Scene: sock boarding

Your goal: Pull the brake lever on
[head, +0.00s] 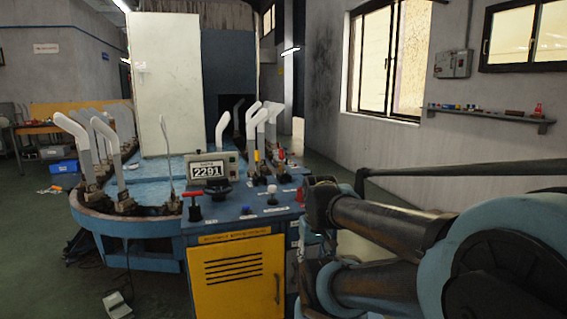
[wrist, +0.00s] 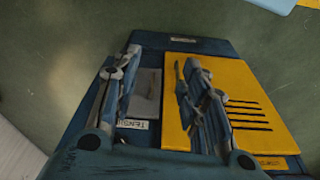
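The control console (head: 240,228) has a blue top and a yellow front door. On its top are a red-handled lever (head: 194,206) at the left, a lever with a pale round knob (head: 272,195) at the right and a black knob (head: 218,188) between. The labels are too small to read, so I cannot tell which is the brake lever. In the wrist view, my gripper (wrist: 160,60) is open and empty, its fingers apart in front of the yellow door (wrist: 240,105). No lever shows between the fingers. I cannot make out the gripper in the head view.
Behind the console is a blue ring-shaped machine with several upright white sock boards (head: 76,140). A counter box (head: 211,170) reading 2291 stands on the console. A grey pedal (head: 117,305) lies on the floor at left.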

